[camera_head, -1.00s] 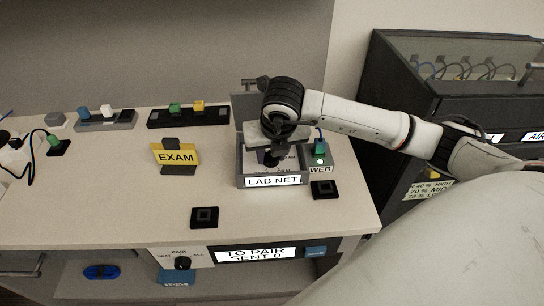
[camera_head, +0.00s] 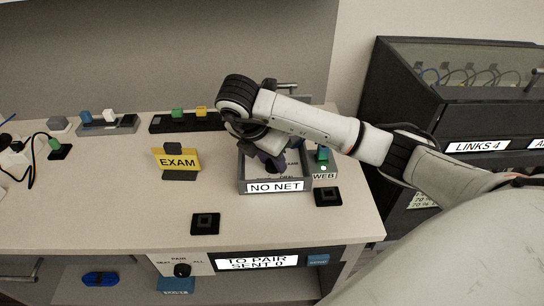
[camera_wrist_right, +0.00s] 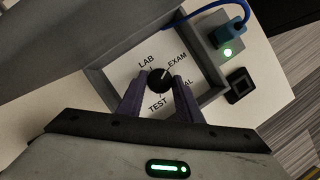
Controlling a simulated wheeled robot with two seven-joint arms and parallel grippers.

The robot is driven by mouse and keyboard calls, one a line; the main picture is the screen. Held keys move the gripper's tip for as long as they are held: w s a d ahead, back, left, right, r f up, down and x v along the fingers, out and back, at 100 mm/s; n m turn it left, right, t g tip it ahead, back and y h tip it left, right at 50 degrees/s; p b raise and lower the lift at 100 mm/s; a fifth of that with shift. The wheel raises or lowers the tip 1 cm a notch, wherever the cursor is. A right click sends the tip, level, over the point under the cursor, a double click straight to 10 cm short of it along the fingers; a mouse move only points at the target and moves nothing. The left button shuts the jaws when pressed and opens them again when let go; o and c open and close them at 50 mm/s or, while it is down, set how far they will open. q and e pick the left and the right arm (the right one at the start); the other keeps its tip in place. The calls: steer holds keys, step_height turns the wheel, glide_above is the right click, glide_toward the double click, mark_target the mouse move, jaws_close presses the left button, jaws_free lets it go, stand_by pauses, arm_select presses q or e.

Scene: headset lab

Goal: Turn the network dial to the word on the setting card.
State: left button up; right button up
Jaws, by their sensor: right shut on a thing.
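The yellow setting card (camera_head: 186,157) reads EXAM and stands upright on the bench. To its right is the grey network box (camera_head: 240,178), whose front display (camera_head: 275,186) reads NO NET. In the right wrist view, the black round dial (camera_wrist_right: 158,80) sits on a white panel with the words LAB, EXAM and TEST and a fourth word, partly hidden. My right gripper (camera_wrist_right: 157,92) is shut on the dial, one finger each side. I cannot tell exactly where the dial's pointer stands. In the head view, my right gripper (camera_head: 266,152) partly hides the panel. My left gripper is out of view.
A small box labelled WEB (camera_head: 325,176), with a plug and green light, adjoins the network box. Black square pads (camera_head: 206,222) lie in front.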

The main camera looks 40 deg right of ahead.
steer(key=shift+r+m, duration=0.1)
steer(key=shift+m, duration=0.3)
arm_select(q)
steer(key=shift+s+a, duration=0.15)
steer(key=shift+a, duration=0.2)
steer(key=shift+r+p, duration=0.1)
steer(key=shift+p, duration=0.2)
arm_select(e)
steer(key=o, duration=1)
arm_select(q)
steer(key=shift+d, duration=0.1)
